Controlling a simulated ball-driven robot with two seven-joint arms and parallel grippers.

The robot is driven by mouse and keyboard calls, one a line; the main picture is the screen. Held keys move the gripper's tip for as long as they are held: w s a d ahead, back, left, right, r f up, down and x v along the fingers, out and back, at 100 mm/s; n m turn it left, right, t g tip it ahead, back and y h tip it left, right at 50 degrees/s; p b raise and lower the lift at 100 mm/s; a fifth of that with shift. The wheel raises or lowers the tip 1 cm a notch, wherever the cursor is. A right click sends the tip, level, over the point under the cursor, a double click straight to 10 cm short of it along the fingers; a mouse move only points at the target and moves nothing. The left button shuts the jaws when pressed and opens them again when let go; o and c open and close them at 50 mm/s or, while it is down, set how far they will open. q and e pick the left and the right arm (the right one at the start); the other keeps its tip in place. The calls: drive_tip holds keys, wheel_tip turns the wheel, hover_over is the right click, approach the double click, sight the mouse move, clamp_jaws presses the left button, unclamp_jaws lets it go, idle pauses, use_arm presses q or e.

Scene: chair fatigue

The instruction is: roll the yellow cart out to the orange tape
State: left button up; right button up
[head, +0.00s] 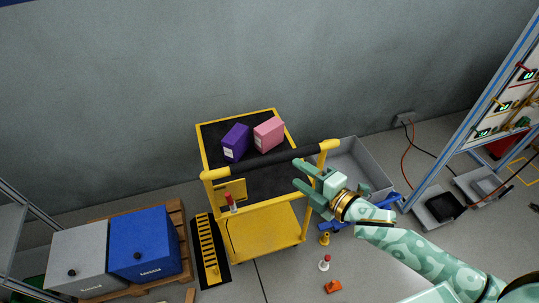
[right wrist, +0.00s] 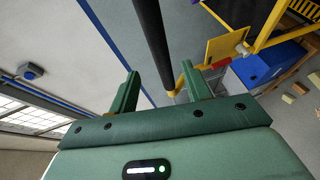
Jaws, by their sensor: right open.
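The yellow cart (head: 262,232) stands against the grey wall, with a black push handle (head: 270,160) across its near side. A purple box (head: 236,143) and a pink box (head: 269,134) stand on its black top. My right gripper (head: 298,174) is open at the right part of the handle. In the right wrist view, the black handle (right wrist: 154,40) runs between the two open fingers (right wrist: 160,82); I cannot tell whether they touch it. My left gripper is not in view. I cannot make out orange tape for certain.
Left of the cart are a yellow-black ramp (head: 208,252) and a pallet (head: 178,215) with a blue box (head: 145,243) and a grey box (head: 78,272). A grey bin (head: 362,165) stands right of it. Small items, including an orange piece (head: 333,287), lie on the near floor.

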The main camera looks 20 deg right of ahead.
sight(271, 156)
drive_tip(key=b+x, duration=0.2)
drive_tip(key=x, duration=0.9)
drive_tip(key=shift+w, duration=0.3)
drive_tip(key=shift+f, duration=0.15)
clamp_jaws()
